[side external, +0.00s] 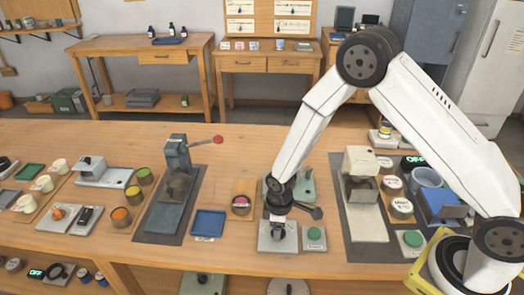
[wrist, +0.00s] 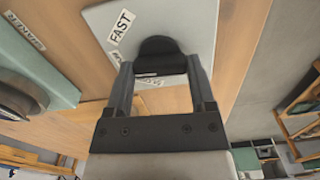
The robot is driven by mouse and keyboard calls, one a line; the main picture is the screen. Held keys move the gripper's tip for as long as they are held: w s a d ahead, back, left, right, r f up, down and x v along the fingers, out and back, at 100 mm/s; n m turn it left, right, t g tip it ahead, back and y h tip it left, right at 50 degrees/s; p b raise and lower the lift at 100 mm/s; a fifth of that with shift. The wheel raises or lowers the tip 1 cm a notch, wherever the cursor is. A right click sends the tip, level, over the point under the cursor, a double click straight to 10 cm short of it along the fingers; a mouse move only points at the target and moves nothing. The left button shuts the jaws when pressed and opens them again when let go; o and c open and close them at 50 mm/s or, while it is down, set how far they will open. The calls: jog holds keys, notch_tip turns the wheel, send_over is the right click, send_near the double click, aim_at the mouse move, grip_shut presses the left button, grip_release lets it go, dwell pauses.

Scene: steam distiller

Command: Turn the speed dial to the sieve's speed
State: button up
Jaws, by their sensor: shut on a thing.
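The speed dial is a black knob (wrist: 158,50) on a pale grey plate (wrist: 195,25) in the wrist view. A "FAST" label is on the plate to the left of the knob. Another label is mostly hidden below the knob. My gripper (wrist: 159,63) is shut on the knob, with one finger on each side. In the side external view, my gripper (side external: 278,226) points down at the pale dial plate (side external: 267,245) on the bench. My wrist hides most of the knob there. The knob's exact pointing direction cannot be told.
A small box with a green button (side external: 314,234) stands just right of the dial plate. A green machine (side external: 305,185) is behind my wrist. A blue tray (side external: 208,223) and a pot with pink contents (side external: 241,203) are to the left. A pale press-like machine (side external: 363,200) stands to the right.

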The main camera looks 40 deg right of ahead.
jog(key=shift+n, duration=0.9)
jog(key=o, duration=1.2)
jog(key=shift+r, duration=0.2)
jog(key=shift+r, duration=3.75)
